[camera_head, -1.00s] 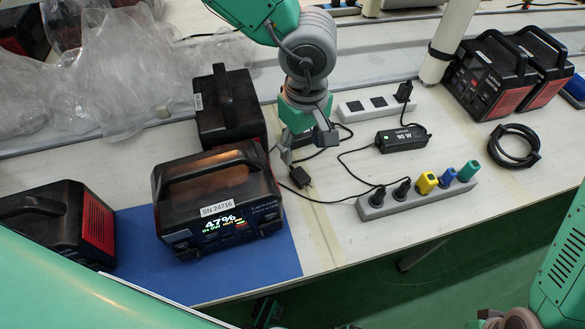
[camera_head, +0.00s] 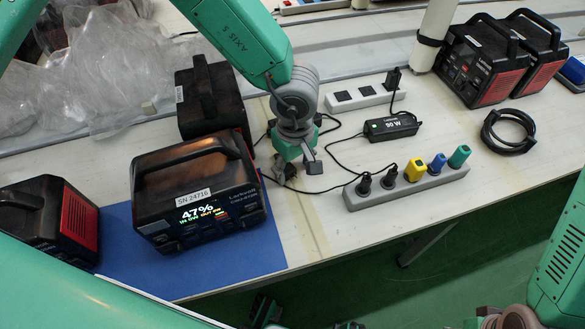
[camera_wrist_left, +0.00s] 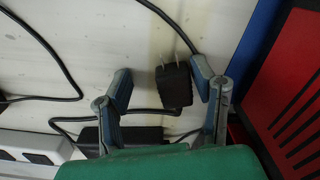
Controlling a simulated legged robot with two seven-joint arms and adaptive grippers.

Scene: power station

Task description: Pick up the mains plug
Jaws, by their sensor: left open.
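The mains plug is a small black block with two metal prongs, and it shows best in the left wrist view (camera_wrist_left: 174,88). It lies on the pale bench with a black cable near it. My left gripper (camera_head: 298,168) is over it in the head view and hides most of it. In the left wrist view the left gripper (camera_wrist_left: 162,80) is open, with one finger on each side of the plug. The plug sits nearer the right-hand finger, and a gap shows on both sides.
A power station reading 47% (camera_head: 200,195) stands on a blue mat (camera_head: 235,262) left of the gripper. A grey power strip (camera_head: 405,188) with several plugs, a 90 W adapter (camera_head: 391,127) and a white strip (camera_head: 358,98) are to the right. Cables run close to the gripper.

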